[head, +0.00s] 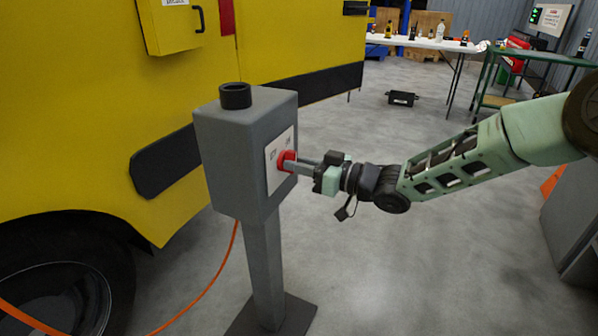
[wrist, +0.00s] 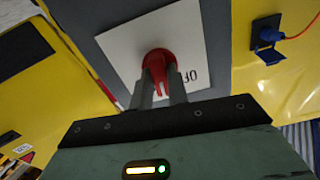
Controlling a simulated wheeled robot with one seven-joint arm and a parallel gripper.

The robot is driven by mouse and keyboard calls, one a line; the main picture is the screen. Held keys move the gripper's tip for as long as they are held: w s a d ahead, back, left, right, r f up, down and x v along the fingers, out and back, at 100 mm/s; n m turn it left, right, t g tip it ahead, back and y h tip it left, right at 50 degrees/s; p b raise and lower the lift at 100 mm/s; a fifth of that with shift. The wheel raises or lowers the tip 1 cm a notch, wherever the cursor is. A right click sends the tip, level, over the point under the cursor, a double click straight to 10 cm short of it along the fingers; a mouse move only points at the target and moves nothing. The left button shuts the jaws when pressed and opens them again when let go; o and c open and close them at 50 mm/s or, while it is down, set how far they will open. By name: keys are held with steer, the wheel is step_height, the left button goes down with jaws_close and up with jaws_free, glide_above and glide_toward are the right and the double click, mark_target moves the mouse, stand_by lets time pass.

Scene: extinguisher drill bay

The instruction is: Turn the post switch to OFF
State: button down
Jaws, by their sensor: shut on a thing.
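The post switch is a grey box (head: 228,150) on a grey post, with a red knob (head: 287,160) on a white label plate (head: 273,163) on its right face. In the wrist view the red knob (wrist: 158,68) sits in front of the white plate (wrist: 120,45), and the letters "OF" show to the knob's lower right, upside down. My gripper (head: 297,164) reaches the knob from the right. Its two fingers (wrist: 160,85) are on either side of the knob's grip, shut on it. Part of the plate's lettering is hidden behind the knob and fingers.
A yellow vehicle (head: 90,100) stands close behind and left of the post. An orange cable (head: 205,285) runs from the post along the floor. A white table (head: 425,42) with bottles and a green bench (head: 540,55) stand at the back.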

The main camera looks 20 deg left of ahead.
steer(key=shift+f+n+b, duration=0.15)
steer(key=shift+n+b, duration=3.55)
steer(key=shift+n, duration=1.4)
steer(key=c, duration=1.4)
jaws_free()
steer(key=shift+o, duration=0.2)
steer(key=shift+d, duration=0.15)
steer(key=s+d+p, duration=0.1)
steer(key=d+p, duration=0.1)
steer(key=d, duration=1.5)
steer(key=shift+s, duration=0.2)
